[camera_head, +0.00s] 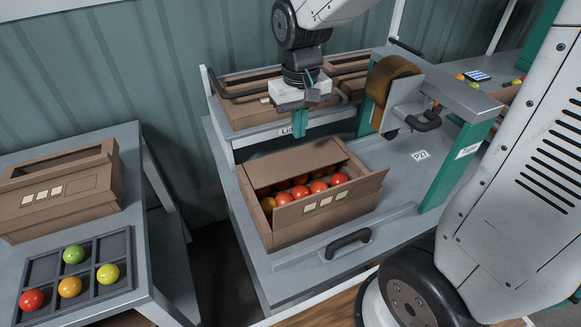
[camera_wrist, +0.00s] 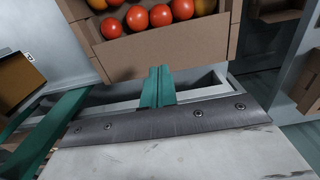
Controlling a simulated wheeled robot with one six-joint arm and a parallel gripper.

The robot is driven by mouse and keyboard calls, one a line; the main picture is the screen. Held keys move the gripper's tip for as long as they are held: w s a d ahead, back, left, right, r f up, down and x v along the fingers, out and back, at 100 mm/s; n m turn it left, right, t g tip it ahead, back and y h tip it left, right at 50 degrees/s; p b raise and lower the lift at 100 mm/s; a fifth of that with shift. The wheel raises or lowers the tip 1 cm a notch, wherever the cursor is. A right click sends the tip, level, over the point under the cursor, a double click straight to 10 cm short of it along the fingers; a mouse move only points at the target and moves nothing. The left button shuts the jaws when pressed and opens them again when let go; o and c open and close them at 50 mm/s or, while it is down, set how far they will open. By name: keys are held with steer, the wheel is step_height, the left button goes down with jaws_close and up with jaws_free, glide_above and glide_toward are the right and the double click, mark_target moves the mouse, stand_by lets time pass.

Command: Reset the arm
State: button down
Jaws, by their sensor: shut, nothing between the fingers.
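My gripper (camera_head: 299,128) hangs in the upper middle of the head view, fingers pointing down. Its two green fingers are closed together with nothing between them, and they also show in the wrist view (camera_wrist: 157,88). The gripper is above and behind an open cardboard box (camera_head: 331,205) holding several red and orange tomatoes (camera_head: 300,190). The same box (camera_wrist: 165,54) fills the top of the wrist view. The fingers appear clear of it.
A tape dispenser (camera_head: 392,80) sits on a green-legged frame (camera_head: 447,170) at right. At left, a side table holds a carton (camera_head: 62,195) and a grey sorting tray (camera_head: 100,247) with several tomatoes.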

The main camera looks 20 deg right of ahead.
steer(key=s+d+r, duration=0.1)
steer(key=s+r, duration=0.1)
steer(key=s, duration=0.4)
steer(key=s+d+r+t, duration=0.1)
steer(key=s+r, duration=0.2)
steer(key=s, duration=0.3)
steer(key=s+d+r, duration=0.1)
steer(key=s+r, duration=0.1)
steer(key=s, duration=0.5)
steer(key=shift+r, duration=0.4)
